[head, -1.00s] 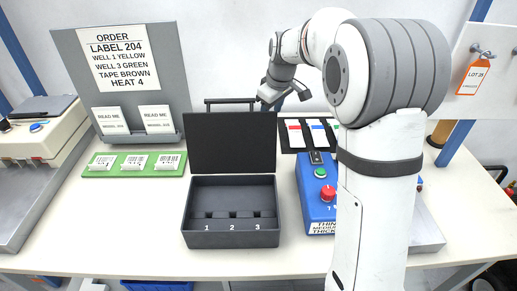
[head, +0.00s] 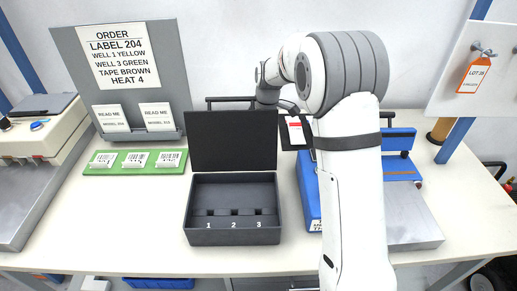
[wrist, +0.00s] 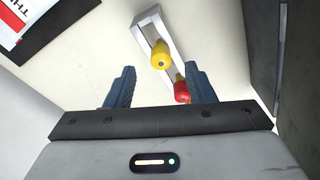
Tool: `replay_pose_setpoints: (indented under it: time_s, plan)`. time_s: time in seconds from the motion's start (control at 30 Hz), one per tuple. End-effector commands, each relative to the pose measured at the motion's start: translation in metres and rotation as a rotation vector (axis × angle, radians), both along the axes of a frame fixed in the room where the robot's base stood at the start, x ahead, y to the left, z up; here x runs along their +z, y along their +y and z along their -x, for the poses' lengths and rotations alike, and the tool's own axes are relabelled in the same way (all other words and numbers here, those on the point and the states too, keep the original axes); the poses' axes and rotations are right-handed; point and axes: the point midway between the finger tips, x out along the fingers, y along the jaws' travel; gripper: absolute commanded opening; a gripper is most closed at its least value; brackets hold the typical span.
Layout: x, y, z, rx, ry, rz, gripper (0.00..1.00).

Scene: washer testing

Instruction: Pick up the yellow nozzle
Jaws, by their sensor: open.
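The yellow nozzle (wrist: 161,56) shows in the wrist view, at a pale metal rack (wrist: 150,22), ahead of my fingers and roughly between their lines. A red nozzle (wrist: 181,90) sits lower right of it, close to the inner side of the right finger. My gripper (wrist: 161,78) is open, with two blue-grey fingers apart and nothing held. In the head view my wrist is behind the raised black lid (head: 234,141); the fingers and both nozzles are hidden there.
The open black case (head: 230,238) has wells numbered 1 to 3. A dark wall (wrist: 262,45) stands close on the right in the wrist view. A card in a dark holder (wrist: 40,25) lies upper left. A blue device (head: 308,190) stands right of the case.

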Motion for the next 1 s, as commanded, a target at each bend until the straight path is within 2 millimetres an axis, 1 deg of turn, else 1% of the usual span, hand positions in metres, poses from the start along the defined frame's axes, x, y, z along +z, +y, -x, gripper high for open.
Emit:
replay_pose_setpoints:
  time_s: [0.03, 0.2, 0.3, 0.5, 0.57, 1.0]
  plan:
    - [-0.009, 0.001, 0.001, 0.002, 0.006, 0.001, 0.49]
    - [-0.032, 0.004, 0.0, 0.002, 0.003, 0.0, 0.49]
    - [-0.037, 0.005, 0.0, 0.002, 0.002, -0.001, 0.49]
    - [-0.038, 0.005, 0.0, 0.002, 0.001, 0.0, 0.49]
    - [-0.038, 0.005, 0.0, 0.002, 0.001, 0.0, 0.45]
    - [-0.037, 0.006, 0.0, 0.003, 0.001, 0.0, 0.09]
